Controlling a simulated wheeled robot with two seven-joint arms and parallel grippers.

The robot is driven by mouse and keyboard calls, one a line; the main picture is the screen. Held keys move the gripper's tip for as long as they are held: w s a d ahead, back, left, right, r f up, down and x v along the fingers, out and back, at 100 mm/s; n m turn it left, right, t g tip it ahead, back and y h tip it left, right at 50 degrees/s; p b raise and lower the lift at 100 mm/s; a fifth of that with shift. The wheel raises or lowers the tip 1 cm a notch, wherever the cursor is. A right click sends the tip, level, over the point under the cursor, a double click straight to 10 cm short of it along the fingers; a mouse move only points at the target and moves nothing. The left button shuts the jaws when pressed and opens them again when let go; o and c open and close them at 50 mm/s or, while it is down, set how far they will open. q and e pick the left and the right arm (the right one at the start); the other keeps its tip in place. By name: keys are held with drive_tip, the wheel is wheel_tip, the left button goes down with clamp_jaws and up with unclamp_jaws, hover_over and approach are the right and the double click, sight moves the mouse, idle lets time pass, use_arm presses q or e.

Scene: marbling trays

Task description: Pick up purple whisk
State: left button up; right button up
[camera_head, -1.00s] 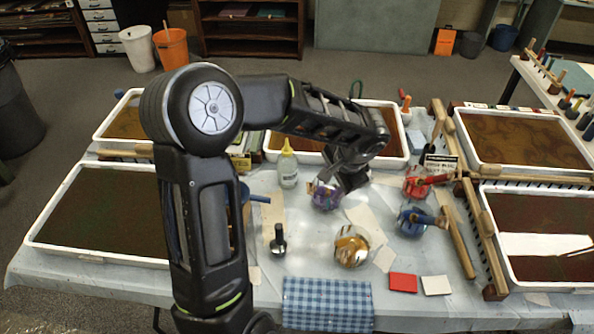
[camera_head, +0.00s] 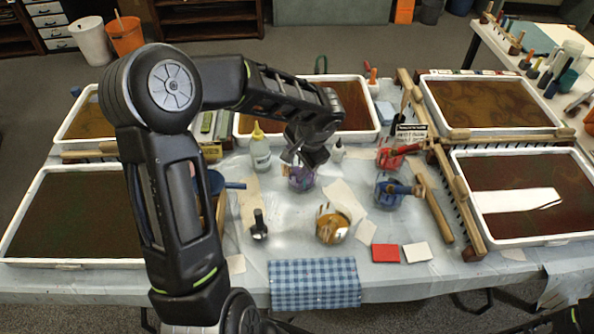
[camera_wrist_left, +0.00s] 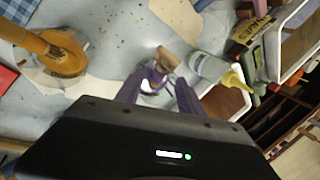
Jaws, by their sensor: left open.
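The purple whisk stands in a small clear jar with purple paint (camera_head: 301,180) near the middle of the table, just below my left gripper. In the left wrist view a wooden handle (camera_wrist_left: 167,59) rises from the purple jar, between the fingertips. My left gripper (camera_head: 303,162) is open, its dark fingers pointing down at the jar. In the left wrist view the gripper (camera_wrist_left: 158,82) has a finger on each side of the jar. The whisk's wires are mostly hidden by the fingers and too small to make out. My right gripper is not in view.
An orange-paint jar (camera_head: 332,226), a blue jar (camera_head: 388,193) and a red jar (camera_head: 389,158) stand nearby. A yellow-capped bottle (camera_head: 260,153) is left of the purple jar. Marbling trays (camera_head: 500,101) surround this area.

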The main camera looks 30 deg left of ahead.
sight(295, 172)
use_arm(q)
drive_tip(key=shift+p+x, duration=0.75)
drive_tip(key=shift+x, duration=1.85)
clamp_jaws()
